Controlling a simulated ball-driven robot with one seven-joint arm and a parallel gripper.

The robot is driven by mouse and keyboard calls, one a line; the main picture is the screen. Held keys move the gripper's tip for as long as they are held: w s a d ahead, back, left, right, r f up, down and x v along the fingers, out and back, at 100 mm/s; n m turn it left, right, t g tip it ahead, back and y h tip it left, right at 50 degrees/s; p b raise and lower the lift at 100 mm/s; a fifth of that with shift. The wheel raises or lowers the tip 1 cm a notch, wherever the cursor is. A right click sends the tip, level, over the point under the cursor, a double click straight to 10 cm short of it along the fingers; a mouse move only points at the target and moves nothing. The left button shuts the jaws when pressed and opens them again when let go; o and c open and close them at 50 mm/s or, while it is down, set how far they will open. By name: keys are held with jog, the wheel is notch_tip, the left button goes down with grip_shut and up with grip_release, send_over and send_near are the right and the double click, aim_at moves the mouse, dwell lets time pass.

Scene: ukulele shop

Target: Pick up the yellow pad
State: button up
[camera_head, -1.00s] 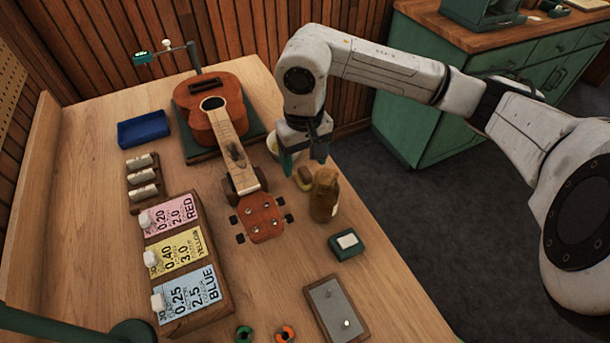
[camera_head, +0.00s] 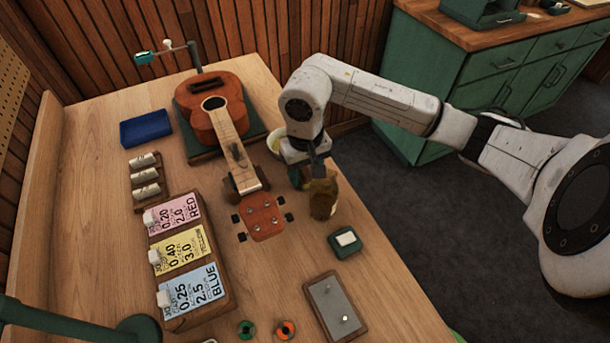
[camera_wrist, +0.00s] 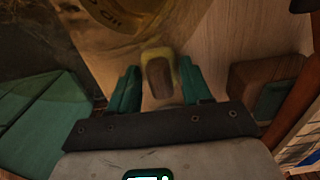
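The yellow pad (camera_wrist: 160,75), a small yellowish block with a brown middle, shows in the wrist view between the two green fingers of my gripper (camera_wrist: 159,83). The fingers are apart, with gaps between them and the pad. In the head view, my gripper (camera_head: 305,168) points down over the table, just behind the brown bottle. There the pad is mostly hidden by the gripper and the bottle.
The amber bottle (camera_head: 322,198) stands very close to my gripper, and its lettering shows in the wrist view (camera_wrist: 118,12). A ukulele (camera_head: 213,117) lies to the left. A green box (camera_head: 344,242) and grey plate (camera_head: 334,307) sit nearer.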

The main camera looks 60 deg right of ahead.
aim_at(307, 171)
jog(key=c, duration=0.7)
jog(key=shift+r, duration=0.1)
jog(key=shift+r, duration=0.45)
notch_tip(307, 171, up, 2)
jog(key=shift+s+d+r+b, duration=0.1)
jog(key=shift+s+r+b, duration=0.1)
jog(key=shift+b, duration=0.25)
jog(key=s+d+r+b, duration=0.1)
jog(key=s+r, duration=0.2)
jog(key=s, duration=0.1)
jog(key=s+d+r+b, duration=0.1)
jog(key=s+r+b, duration=0.1)
jog(key=s+r, duration=0.1)
jog(key=s+d+r+b, duration=0.1)
jog(key=s+r, duration=0.2)
jog(key=s, duration=0.3)
jog(key=shift+s+r+b, duration=0.1)
jog(key=shift+r+b, duration=0.2)
